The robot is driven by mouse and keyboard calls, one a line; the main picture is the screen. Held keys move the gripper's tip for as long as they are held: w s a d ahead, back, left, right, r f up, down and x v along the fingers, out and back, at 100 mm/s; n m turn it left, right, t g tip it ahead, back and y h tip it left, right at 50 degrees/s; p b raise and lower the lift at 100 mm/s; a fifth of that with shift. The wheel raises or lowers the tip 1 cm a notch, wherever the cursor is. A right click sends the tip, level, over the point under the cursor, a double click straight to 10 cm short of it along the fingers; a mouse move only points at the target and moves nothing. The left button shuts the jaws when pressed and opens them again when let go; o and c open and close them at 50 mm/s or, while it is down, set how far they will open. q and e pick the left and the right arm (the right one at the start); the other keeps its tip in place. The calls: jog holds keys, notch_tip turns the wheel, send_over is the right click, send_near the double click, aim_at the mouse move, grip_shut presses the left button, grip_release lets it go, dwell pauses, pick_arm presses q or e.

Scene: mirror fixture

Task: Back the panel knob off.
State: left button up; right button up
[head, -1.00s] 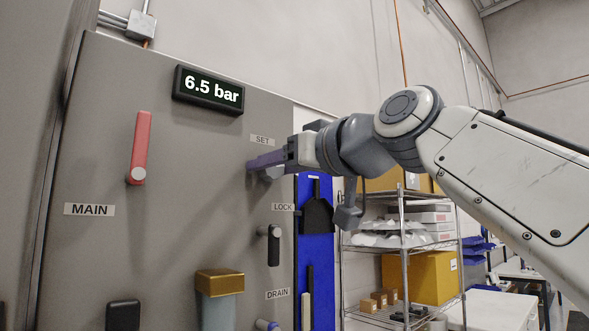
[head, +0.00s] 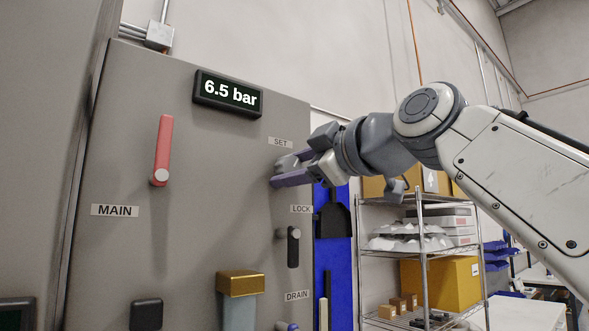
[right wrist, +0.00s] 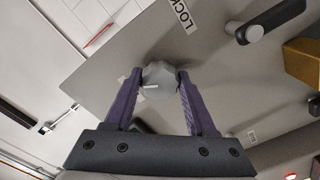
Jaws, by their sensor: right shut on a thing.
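The grey panel knob (head: 284,163) sits below the SET label (head: 281,142) on the grey panel (head: 215,150). My right gripper (head: 280,172), with purple fingers, is shut on it in the head view, which partly hides it. In the right wrist view the faceted knob (right wrist: 160,82) with a white mark lies between the two fingertips (right wrist: 159,78). The display (head: 228,93) above reads 6.5 bar. My left gripper is not in view.
A red MAIN lever (head: 163,150) points up at the left. A black lever (head: 292,247) stands below the LOCK label (head: 301,209). A brass-topped cylinder (head: 241,285) is lower on the panel. A wire shelf (head: 424,230) stands behind to the right.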

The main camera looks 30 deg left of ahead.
jog(key=shift+a+f+n, duration=0.1)
jog(key=shift+f+n, duration=0.05)
jog(key=shift+n, duration=0.45)
jog(key=o, duration=1.4)
